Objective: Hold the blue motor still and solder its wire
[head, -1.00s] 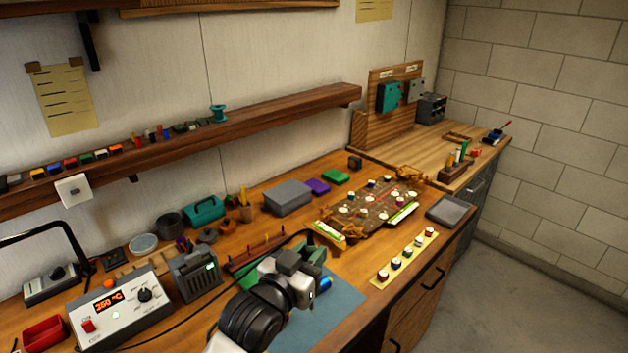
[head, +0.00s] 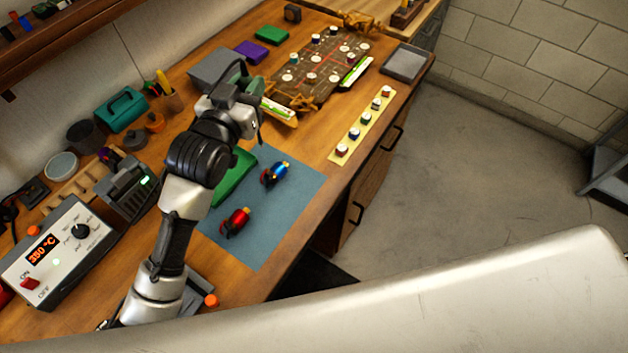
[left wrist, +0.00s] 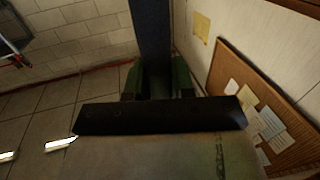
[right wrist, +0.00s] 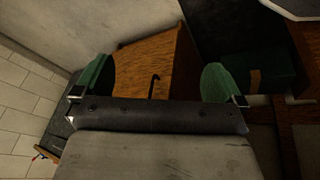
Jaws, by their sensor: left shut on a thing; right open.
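The blue motor (head: 275,174) lies on the blue-grey mat (head: 262,245) in the head view, with dark and red parts at its near end. A red motor (head: 237,220) lies nearer on the same mat. My left gripper (head: 243,95) is beyond the blue motor, apart from it, near the grey box. In the left wrist view its green fingers are shut on a long dark bar (left wrist: 150,45); I cannot tell exactly what it is. My right gripper (right wrist: 158,85) is open and empty in the right wrist view, with a wooden surface beyond it. No soldering-iron tip is clearly visible.
The soldering station (head: 58,250) reads 350 °C at left. A green piece (head: 234,180) lies beside the mat under my left arm. A brown board (head: 318,72) with round parts and a yellow strip (head: 362,125) with several small cylinders lie farther back. Open floor lies right of the bench.

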